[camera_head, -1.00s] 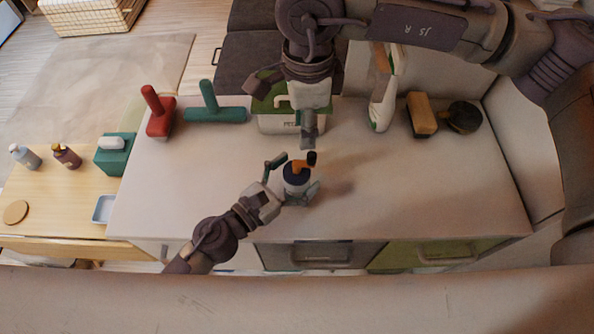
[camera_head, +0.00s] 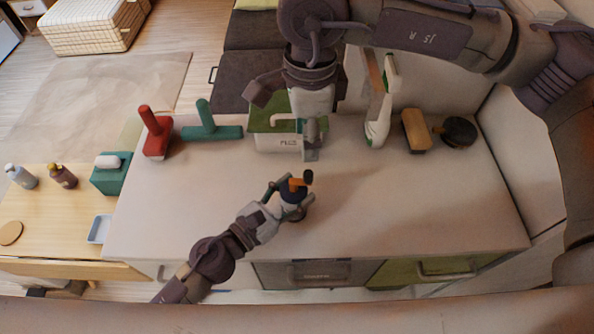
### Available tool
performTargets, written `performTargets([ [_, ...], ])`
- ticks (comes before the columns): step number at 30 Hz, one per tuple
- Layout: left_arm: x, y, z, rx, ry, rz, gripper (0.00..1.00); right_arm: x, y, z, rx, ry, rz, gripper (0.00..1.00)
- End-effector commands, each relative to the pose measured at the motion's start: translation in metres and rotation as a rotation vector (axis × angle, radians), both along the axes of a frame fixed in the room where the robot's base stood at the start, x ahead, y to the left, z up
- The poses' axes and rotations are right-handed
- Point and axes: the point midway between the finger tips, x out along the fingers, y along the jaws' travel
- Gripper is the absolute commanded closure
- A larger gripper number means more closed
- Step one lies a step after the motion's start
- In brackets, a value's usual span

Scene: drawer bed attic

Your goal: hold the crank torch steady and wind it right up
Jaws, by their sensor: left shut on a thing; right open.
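The crank torch (camera_head: 293,191) stands on the white counter near its front middle. It has a dark top and an orange crank arm with a dark knob (camera_head: 308,177). My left gripper (camera_head: 287,203) is shut around the torch body from the lower left and hides part of it. My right gripper (camera_head: 311,150) hangs open above the counter, behind the torch and apart from it, in front of a green-and-white box.
The green-and-white box (camera_head: 264,139) stands behind the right gripper. A red-handled tool (camera_head: 157,135) and a teal one (camera_head: 210,128) lie at the left. A white-green brush (camera_head: 377,128), an orange-brown block (camera_head: 416,130) and a dark round object (camera_head: 458,131) lie at the right. The counter's right front is clear.

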Motion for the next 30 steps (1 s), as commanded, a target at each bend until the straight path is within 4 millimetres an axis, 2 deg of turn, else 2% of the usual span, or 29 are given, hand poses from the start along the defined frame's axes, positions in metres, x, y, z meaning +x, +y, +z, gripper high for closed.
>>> performTargets([
  [2,0.0,0.0,0.0,0.001,0.001,0.001,0.82,0.0,-0.006,0.013,0.002,-0.005,-0.004,0.5],
  [5,0.0,0.0,-0.001,0.001,0.001,0.001,0.82,-0.001,-0.007,0.01,-0.001,-0.001,-0.004,0.5],
  [8,0.0,0.0,0.0,0.0,0.0,0.001,0.82,-0.001,-0.007,-0.002,-0.002,-0.001,-0.004,0.5],
  [21,0.0,0.0,0.0,0.0,0.0,0.001,0.82,-0.001,-0.007,-0.082,-0.002,0.0,-0.005,0.5],
  [25,0.0,0.0,0.0,0.0,0.0,0.0,0.82,0.0,-0.007,-0.096,-0.001,-0.002,-0.005,0.5],
  [30,0.0,0.0,0.0,0.0,0.0,0.0,0.82,0.0,-0.006,-0.104,-0.001,-0.002,-0.004,0.5],
])
